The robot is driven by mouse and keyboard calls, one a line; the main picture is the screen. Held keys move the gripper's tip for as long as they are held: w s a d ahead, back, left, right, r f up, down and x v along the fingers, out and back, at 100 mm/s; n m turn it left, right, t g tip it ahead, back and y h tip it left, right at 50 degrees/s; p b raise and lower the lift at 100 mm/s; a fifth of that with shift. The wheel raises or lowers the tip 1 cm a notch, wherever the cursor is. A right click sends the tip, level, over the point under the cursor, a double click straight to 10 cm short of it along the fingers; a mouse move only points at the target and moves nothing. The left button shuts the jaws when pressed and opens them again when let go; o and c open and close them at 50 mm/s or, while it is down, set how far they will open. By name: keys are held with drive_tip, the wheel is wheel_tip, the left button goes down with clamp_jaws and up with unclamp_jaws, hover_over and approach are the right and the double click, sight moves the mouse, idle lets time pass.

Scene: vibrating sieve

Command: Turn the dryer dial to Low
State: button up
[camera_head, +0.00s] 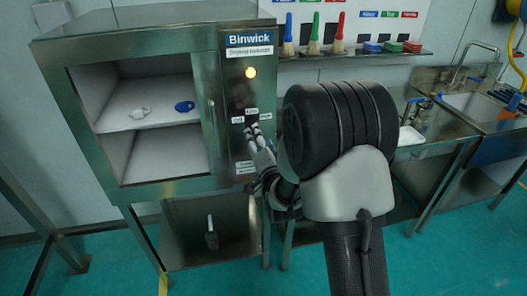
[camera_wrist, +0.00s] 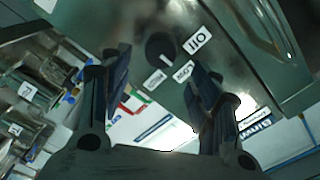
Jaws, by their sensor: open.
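The dryer (camera_head: 128,47) is a steel cabinet marked Binwick, with a control panel (camera_head: 231,92) on its right side. In the wrist view the dial (camera_wrist: 157,45) is a round black knob with a short white mark on its lower right edge. The Off label (camera_wrist: 197,40) is to its right. Two more labels, a middle one (camera_wrist: 182,72) and a lower one (camera_wrist: 154,79), are below it, too blurred to read surely. My gripper (camera_wrist: 157,62) is open, its fingers on either side of the dial in that view; contact cannot be told. In the head view my gripper (camera_head: 258,132) is at the panel and hides the dial.
A yellow lamp (camera_head: 250,72) glows above the dial. The open shelves hold a white item (camera_head: 139,113) and a blue item (camera_head: 185,106). The cabinet's handle (camera_head: 212,115) stands left of the panel. A sink bench (camera_head: 470,103) is at the right.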

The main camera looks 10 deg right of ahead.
drive_tip(key=s, duration=0.6)
drive_tip(key=shift+s, duration=0.4)
